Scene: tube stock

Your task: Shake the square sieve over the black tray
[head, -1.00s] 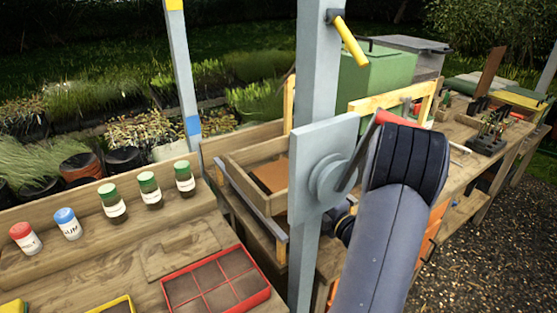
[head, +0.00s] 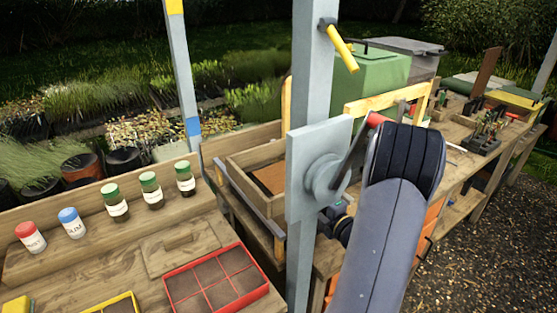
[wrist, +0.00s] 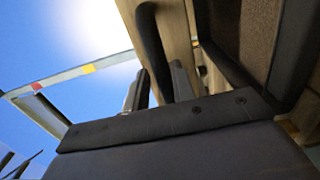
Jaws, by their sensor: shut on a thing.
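My gripper (wrist: 157,88) shows in the wrist view, its dark fingers shut on a curved black handle (wrist: 149,40). The handle runs along a pale wooden side, which I take as the frame of the square sieve (wrist: 178,38). Right of this wood is a dark-rimmed, brown, grainy surface (wrist: 242,30); I cannot tell whether it is the sieve's mesh or the black tray. I cannot make out the black tray for certain in either view.
On the left bench are several lidded jars (head: 117,208) and a red divided tray (head: 215,285). A green box (head: 385,75) stands behind.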

